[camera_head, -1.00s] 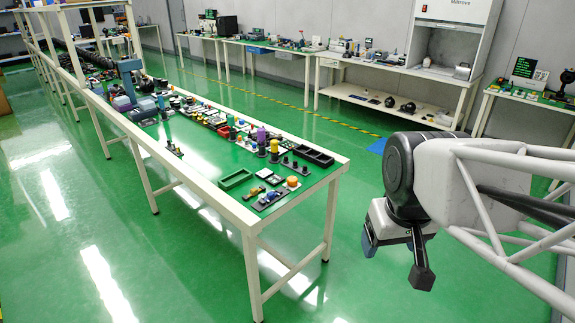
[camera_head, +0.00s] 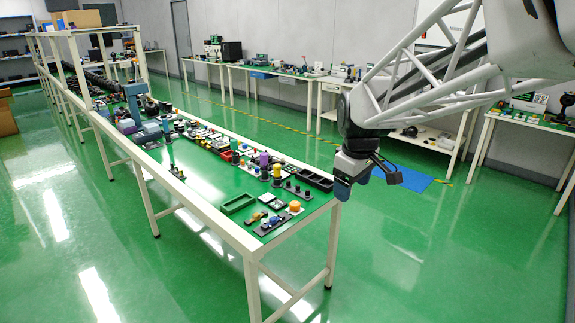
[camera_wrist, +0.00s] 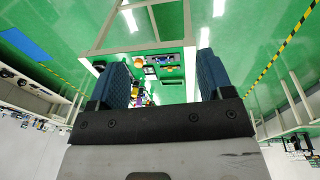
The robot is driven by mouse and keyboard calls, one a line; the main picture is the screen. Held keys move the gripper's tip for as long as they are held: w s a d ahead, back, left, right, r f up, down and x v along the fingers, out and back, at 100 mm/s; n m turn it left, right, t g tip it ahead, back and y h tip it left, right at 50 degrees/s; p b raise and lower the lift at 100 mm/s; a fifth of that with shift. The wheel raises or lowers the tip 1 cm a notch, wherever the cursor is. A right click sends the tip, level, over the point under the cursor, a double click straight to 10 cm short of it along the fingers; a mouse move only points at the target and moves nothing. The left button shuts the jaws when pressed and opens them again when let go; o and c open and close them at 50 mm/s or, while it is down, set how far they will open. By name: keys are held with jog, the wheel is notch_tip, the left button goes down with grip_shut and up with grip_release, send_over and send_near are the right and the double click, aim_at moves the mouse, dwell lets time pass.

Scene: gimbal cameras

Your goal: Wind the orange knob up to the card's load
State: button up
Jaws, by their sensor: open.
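An orange knob (camera_head: 295,206) stands on a small base near the right front corner of the long green-topped bench (camera_head: 206,188). In the wrist view an orange round shape, seemingly the same knob (camera_wrist: 139,59), shows between my fingers, well beyond them. My gripper (camera_head: 345,188) is open and empty, just off the bench's right end and apart from everything on it. Its two blue fingers also show in the wrist view (camera_wrist: 163,80). I cannot make out a card or any load written on one.
A green tray (camera_head: 238,203), a black divided tray (camera_head: 310,178), a row of dark knobs (camera_head: 297,189) and a yellow cylinder (camera_head: 277,173) stand near the orange knob. The bench's middle has a bare stretch. Other tables line the back wall; a blue mat (camera_head: 402,179) lies on the floor.

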jog(key=w+a+f+n, duration=0.2)
jog(key=w+f+n, duration=0.15)
jog(key=w, duration=0.95)
jog(key=n+g, duration=0.2)
jog(key=n, duration=1)
send_over(295, 204)
jog(key=f, duration=2.3)
jog(key=shift+s, duration=0.2)
jog(key=shift+w+a+f+n, duration=0.1)
jog(key=shift+w+f+n, duration=0.2)
jog(key=shift+f, duration=0.3)
jog(key=shift+f, duration=0.1)
jog(key=shift+f, duration=3.75)
jog(key=shift+c, duration=0.2)
jog(key=c, duration=0.9)
